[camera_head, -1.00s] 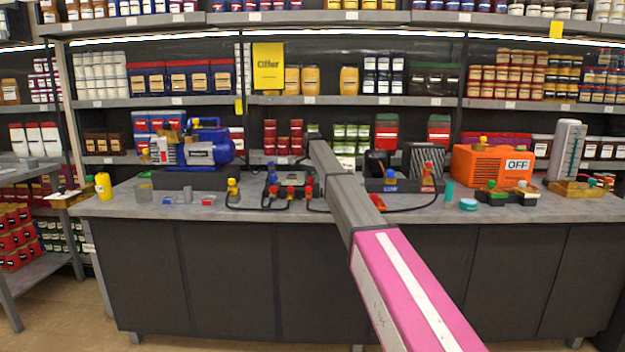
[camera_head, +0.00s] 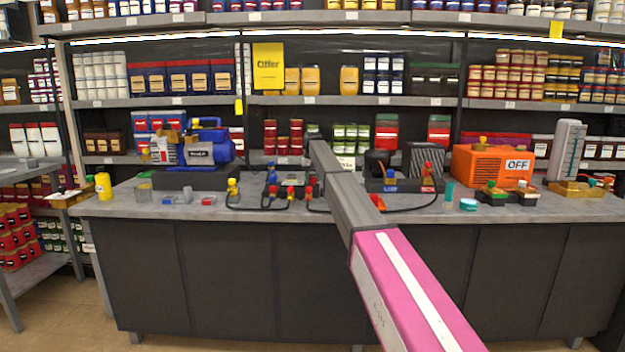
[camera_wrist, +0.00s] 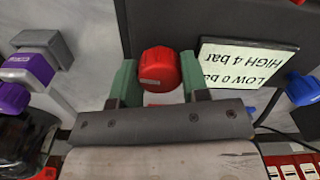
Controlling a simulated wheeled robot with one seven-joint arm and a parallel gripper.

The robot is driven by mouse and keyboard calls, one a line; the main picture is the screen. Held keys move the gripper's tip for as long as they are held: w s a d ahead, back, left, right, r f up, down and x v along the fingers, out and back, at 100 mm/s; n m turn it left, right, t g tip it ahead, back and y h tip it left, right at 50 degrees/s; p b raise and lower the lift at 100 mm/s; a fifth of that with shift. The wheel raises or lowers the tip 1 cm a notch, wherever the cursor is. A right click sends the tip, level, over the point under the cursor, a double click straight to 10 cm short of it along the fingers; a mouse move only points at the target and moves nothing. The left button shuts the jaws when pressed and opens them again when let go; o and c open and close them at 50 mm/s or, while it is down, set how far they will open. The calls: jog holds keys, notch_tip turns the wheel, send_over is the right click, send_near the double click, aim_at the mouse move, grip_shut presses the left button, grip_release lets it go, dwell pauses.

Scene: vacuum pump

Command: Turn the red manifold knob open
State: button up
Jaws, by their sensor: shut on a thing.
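In the wrist view, the red manifold knob (camera_wrist: 159,66) is round, with a pale mark on its face. My gripper (camera_wrist: 158,78) has its two green fingers on either side of the knob and is shut on it. A panel with the words LOW 0 bar and HIGH 4 bar (camera_wrist: 246,60) is just right of the knob, upside down. A blue knob (camera_wrist: 302,88) is farther right. In the head view, the manifold (camera_head: 287,178) stands on the bench, partly behind my arm. My arm hides the gripper and the held knob there.
A blue pump (camera_head: 210,148) stands left on the bench (camera_head: 400,219). An orange unit reading OFF (camera_head: 490,166) stands right. Dark hoses (camera_head: 412,207) lie around the manifold. In the wrist view, a purple-labelled fitting (camera_wrist: 30,68) is at the left.

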aim_at(313, 177)
jog(key=shift+n, duration=0.7)
jog(key=o, duration=0.9)
jog(key=shift+r, duration=0.15)
notch_tip(313, 177, up, 10)
jog(key=shift+f, duration=0.15)
jog(key=shift+r, duration=0.45)
